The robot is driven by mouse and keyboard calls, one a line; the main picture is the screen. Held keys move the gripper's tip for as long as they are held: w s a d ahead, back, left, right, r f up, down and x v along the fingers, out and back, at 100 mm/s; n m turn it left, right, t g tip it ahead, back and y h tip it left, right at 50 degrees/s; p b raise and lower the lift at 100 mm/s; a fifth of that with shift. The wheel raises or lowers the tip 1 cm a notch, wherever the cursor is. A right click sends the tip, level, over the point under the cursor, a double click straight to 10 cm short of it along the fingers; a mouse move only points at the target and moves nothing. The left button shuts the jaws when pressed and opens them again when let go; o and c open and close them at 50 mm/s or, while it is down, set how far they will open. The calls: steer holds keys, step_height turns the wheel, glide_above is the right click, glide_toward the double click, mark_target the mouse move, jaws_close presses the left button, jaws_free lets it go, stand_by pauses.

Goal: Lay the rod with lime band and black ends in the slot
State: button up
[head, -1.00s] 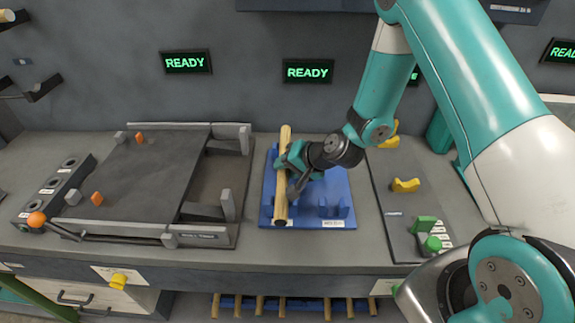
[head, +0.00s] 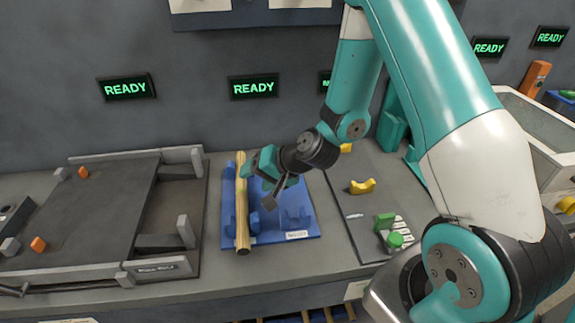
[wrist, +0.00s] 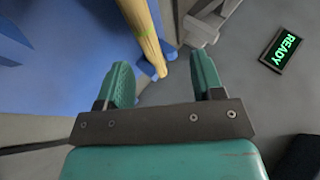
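The wooden rod (head: 242,205) lies lengthwise along the left side of the blue slotted fixture (head: 300,225). It seems to rest in the fixture's upright cradles, though how deep it sits is not clear. Its near end is dark and hangs past the fixture's front edge. My gripper (head: 267,182) is just right of the rod, above the fixture. In the wrist view my gripper (wrist: 160,80) has its fingers apart with nothing held between them.
A dark tray-like station (head: 95,210) stands left of the fixture. A grey panel with a yellow piece (head: 362,186) and green pieces (head: 385,221) lies to the right. Bins (head: 540,130) stand at the far right. Lit READY signs (head: 253,86) hang on the wall behind.

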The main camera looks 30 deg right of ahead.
steer(key=p+v, duration=1.2)
steer(key=p, duration=0.1)
steer(key=shift+f+p, duration=0.1)
steer(key=shift+p, duration=0.2)
steer(key=shift+a, duration=0.1)
steer(key=s+a+r+n+g+y+b, duration=0.3)
steer(key=a+r+n+g+b, duration=0.2)
steer(key=a+r+n, duration=0.4)
steer(key=s+a+r+n+g+h+b, duration=0.1)
steer(key=s+a+r+n+h+b, duration=0.1)
steer(key=s, duration=0.5)
steer(key=s+a+r+n+g+h+b, duration=0.1)
steer(key=s+r+n+h+b, duration=0.1)
steer(key=s, duration=0.5)
steer(key=shift+s+a+r+g+h+b, duration=0.3)
steer(key=shift+a+r+g+b, duration=0.1)
steer(key=shift+r+b, duration=0.35)
